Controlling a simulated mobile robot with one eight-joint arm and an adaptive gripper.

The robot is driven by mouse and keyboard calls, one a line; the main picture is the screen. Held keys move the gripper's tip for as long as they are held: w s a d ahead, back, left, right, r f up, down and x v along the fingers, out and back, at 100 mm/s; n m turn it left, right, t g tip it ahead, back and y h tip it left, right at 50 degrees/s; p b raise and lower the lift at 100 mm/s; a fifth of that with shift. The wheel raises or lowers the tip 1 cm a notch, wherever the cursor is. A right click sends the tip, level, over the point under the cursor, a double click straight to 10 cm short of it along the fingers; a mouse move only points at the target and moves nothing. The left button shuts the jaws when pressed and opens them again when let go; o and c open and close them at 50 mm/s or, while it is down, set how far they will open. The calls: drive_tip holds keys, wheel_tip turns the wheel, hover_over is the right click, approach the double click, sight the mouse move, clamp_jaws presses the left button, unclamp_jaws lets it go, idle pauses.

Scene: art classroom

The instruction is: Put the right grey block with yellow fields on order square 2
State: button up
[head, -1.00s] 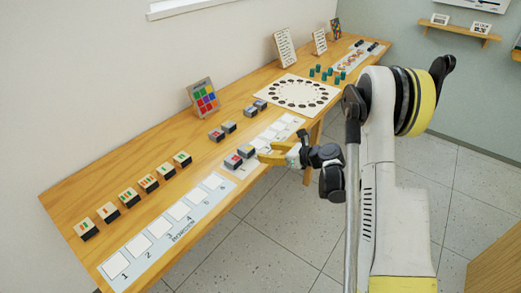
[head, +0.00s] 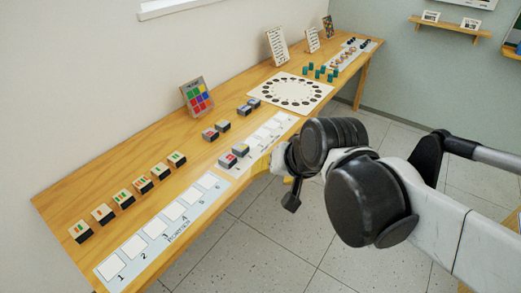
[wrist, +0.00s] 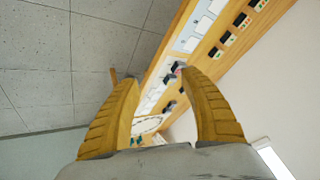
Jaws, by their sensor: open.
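Several grey blocks with coloured fields stand mid-table in the head view. Two of them, a nearer block (head: 227,160) and the right block (head: 241,149), sit at the near end of a pale strip (head: 276,125); yellow shows faintly on the right one. Its number labels are too small to read. A second numbered strip at the front left has a readable square 2 (head: 134,245), which is empty. My gripper (head: 262,165) is at the table's front edge, right of these blocks, mostly hidden by my wrist. In the wrist view my gripper (wrist: 158,78) is open and empty, with blocks beyond its fingertips.
Striped blocks (head: 143,184) stand in a row behind the front-left strip. More grey blocks (head: 209,134) and a colour-grid board (head: 197,97) stand behind. A white sheet with a ring of dark spots (head: 290,91) lies farther right. Floor in front is free.

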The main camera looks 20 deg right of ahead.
drive_tip(key=s+n, duration=0.2)
drive_tip(key=s, duration=0.1)
drive_tip(key=s+d+n+h, duration=0.1)
drive_tip(key=s+n, duration=0.1)
drive_tip(key=shift+s+f, duration=0.15)
drive_tip(key=shift+f, duration=0.15)
